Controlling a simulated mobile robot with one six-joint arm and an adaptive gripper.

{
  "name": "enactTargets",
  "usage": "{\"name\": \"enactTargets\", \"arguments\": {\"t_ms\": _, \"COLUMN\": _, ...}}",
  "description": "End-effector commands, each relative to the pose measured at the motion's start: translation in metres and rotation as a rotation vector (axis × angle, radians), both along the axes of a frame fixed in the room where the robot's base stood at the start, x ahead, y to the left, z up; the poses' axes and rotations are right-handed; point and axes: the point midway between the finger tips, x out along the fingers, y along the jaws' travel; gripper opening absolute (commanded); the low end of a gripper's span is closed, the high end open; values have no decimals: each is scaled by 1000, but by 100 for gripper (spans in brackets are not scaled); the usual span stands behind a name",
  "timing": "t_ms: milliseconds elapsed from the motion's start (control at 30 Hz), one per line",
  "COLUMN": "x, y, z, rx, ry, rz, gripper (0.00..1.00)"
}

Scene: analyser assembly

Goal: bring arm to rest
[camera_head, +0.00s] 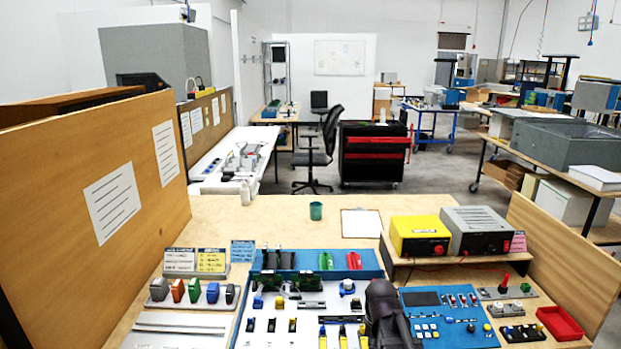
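A dark grey rounded shape at the bottom of the head view, right of centre, appears to be the end of my arm with my gripper (388,312). It stands in front of the gap between the white-and-blue fixture board (283,322) and the blue control panel (455,327), and hides part of both. I cannot make out its fingertips or whether it holds anything. I cannot tell its height above the bench.
The wooden bench (258,215) has side panels left (95,190) and right (563,262). A yellow box (418,236) and grey box (478,230) stand on a shelf. A red tray (560,322) lies right, a green cup (315,211) behind. The bench's back is mostly clear.

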Motion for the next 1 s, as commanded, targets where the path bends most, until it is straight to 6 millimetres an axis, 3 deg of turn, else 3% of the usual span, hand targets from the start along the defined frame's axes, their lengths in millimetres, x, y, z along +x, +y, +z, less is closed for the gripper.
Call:
{"name": "enactTargets", "arguments": {"t_ms": 33, "x": -26, "y": 0, "z": 7, "rx": 0, "ry": 0, "rz": 49, "gripper": 0}}
{"name": "enactTargets", "arguments": {"t_ms": 100, "x": -45, "y": 0, "z": 10, "rx": 0, "ry": 0, "rz": 115, "gripper": 0}}
{"name": "enactTargets", "arguments": {"t_ms": 267, "x": -69, "y": 1, "z": 14, "rx": 0, "ry": 0, "rz": 214, "gripper": 0}}
{"name": "enactTargets", "arguments": {"t_ms": 1000, "x": -71, "y": 1, "z": 14, "rx": 0, "ry": 0, "rz": 233, "gripper": 0}}
